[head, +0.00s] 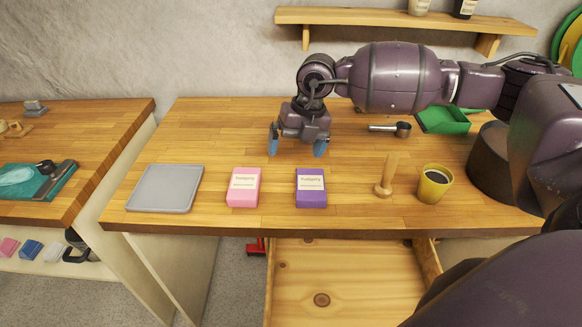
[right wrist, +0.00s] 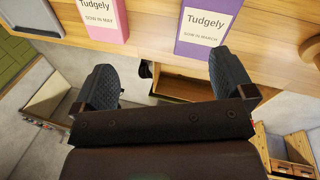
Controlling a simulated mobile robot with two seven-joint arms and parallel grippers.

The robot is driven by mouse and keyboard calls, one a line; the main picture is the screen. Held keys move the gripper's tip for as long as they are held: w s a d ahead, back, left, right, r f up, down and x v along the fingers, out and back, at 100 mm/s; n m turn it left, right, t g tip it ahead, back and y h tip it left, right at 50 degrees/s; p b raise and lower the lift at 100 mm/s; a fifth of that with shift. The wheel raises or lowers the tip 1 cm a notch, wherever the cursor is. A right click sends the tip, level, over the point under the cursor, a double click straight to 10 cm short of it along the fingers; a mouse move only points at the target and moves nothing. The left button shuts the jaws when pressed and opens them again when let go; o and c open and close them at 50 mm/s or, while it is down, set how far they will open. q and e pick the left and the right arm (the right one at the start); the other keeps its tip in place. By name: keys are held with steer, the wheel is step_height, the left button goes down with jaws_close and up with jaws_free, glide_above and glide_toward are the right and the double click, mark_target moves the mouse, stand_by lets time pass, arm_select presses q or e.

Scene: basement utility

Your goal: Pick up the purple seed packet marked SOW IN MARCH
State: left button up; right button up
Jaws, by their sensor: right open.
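My right gripper (head: 297,149) is open and empty, behind and above the two packets in the head view. Its two fingers also show in the right wrist view (right wrist: 163,85), spread wide, with nothing between them. My left gripper is not in view.
A grey tray (head: 165,188) lies left of the packets. An open drawer (head: 345,280) is below the bench edge.

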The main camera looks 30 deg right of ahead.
mark_target(311, 182)
steer(key=d+m, duration=0.1)
steer(key=s+d+m+h, duration=0.1)
steer(key=d+h, duration=0.1)
steer(key=shift+s+d+f+m+g, duration=0.2)
steer(key=shift+d+f+m+g, duration=0.1)
steer(key=shift+f+m+g, duration=0.1)
step_height(311, 182, down, 5)
steer(key=shift+w+f, duration=0.1)
steer(key=shift+f, duration=0.05)
steer(key=f, duration=0.5)
steer(key=shift+s+a, duration=0.25)
steer(key=shift+s, duration=0.1)
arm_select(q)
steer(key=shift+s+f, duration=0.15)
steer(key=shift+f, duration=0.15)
arm_select(e)
steer(key=shift+r, duration=0.1)
steer(key=shift+c, duration=0.8)
steer(key=c, duration=0.7)
steer(key=shift+c, duration=0.3)
